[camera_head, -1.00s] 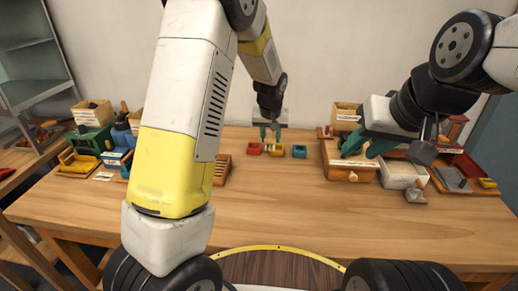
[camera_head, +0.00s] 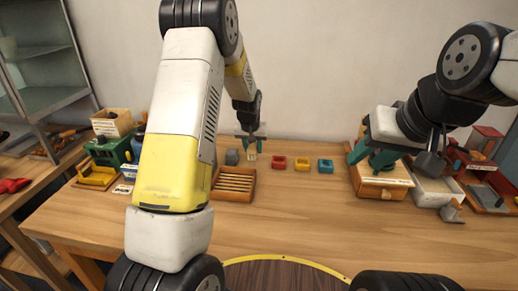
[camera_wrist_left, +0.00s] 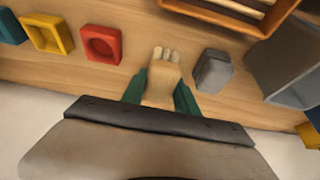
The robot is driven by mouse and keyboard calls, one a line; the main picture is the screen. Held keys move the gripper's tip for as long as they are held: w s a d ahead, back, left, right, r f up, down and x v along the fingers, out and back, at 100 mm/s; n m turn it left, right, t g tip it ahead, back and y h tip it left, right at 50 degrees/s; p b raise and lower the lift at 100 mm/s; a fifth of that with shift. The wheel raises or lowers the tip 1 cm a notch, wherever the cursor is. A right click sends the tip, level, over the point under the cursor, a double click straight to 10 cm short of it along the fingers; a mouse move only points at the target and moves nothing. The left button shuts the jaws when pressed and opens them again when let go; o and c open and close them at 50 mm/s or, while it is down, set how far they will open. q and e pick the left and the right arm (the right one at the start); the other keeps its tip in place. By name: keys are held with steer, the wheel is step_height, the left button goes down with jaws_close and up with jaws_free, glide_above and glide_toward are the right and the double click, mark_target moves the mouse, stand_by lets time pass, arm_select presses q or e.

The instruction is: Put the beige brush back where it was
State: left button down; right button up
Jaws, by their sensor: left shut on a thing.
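The beige brush (camera_wrist_left: 160,88) is between the green fingers of my left gripper (camera_wrist_left: 161,92) in the left wrist view, with its pale tip pointing away from the palm. In the head view my left gripper (camera_head: 251,143) is at the back of the table, shut on the brush (camera_head: 252,155). The brush is between a grey block (camera_head: 232,157) and a red holder (camera_head: 279,162). Whether it touches the table I cannot tell. My right gripper (camera_head: 371,155) is open over a wooden box (camera_head: 383,185) at the right; it seems empty.
A yellow holder (camera_head: 303,164) and a blue holder (camera_head: 325,166) stand right of the red one. A slatted wooden tray (camera_head: 234,184) lies in front of the grey block. Bins crowd the left, and a white box (camera_head: 436,190) stands at the right. The table's front middle is clear.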

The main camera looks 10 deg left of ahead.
mark_target(253, 155)
arm_select(q)
steer(key=shift+f, duration=1.75)
steer(key=shift+f, duration=0.1)
steer(key=c, duration=0.9)
jaws_free()
